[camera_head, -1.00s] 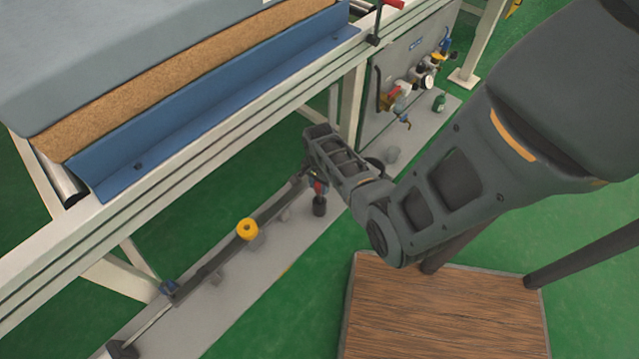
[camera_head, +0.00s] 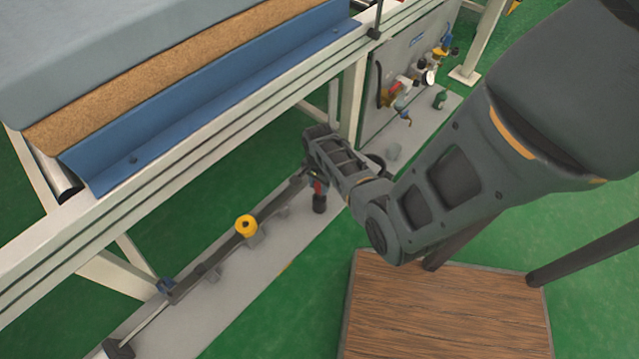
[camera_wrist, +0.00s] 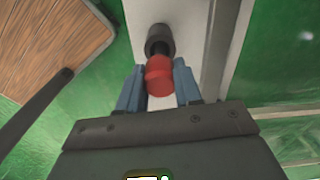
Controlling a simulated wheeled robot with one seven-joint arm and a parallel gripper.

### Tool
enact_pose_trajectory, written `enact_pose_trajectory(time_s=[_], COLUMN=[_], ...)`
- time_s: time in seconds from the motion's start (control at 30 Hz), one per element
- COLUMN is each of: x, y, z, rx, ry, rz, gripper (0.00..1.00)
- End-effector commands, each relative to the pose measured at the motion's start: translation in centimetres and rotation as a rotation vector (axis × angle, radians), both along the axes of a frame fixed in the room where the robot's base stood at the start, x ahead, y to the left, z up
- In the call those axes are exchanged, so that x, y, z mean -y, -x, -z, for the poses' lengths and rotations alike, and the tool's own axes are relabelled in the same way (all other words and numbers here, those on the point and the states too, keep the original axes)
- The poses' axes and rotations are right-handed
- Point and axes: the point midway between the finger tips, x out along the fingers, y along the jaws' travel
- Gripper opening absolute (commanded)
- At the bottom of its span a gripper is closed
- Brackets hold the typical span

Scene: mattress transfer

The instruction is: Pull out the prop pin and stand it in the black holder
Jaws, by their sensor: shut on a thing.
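The prop pin has a red head (camera_wrist: 158,74), which sits between the blue fingertips of my gripper (camera_wrist: 159,86) in the wrist view. A dark stem runs from the head to a black cylinder, the black holder (camera_wrist: 159,36). Whether the stem is seated in the holder or only lined up with it, I cannot tell. In the head view the holder (camera_head: 319,204) stands on the grey floor strip, just below my gripper (camera_head: 317,182). A little red of the pin shows there; the rest is hidden by my wrist.
A long dark prop bar (camera_head: 208,268) with a yellow knob (camera_head: 245,225) lies along the grey strip (camera_head: 275,243), left of my gripper. The white bench frame (camera_head: 200,175) carries the mattress (camera_head: 110,50). A valve panel (camera_head: 400,65) stands behind. A wooden-topped platform (camera_head: 440,310) is at right front.

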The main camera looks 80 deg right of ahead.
Motion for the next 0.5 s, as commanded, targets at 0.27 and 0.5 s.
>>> enact_pose_trajectory(time_s=[0.27,0.5], x=[0.0,0.0], y=[0.0,0.0], z=[0.7,1.2], rx=[0.0,0.001], ry=[0.001,0.0], rz=[0.0,0.0], gripper=[0.0,0.0])
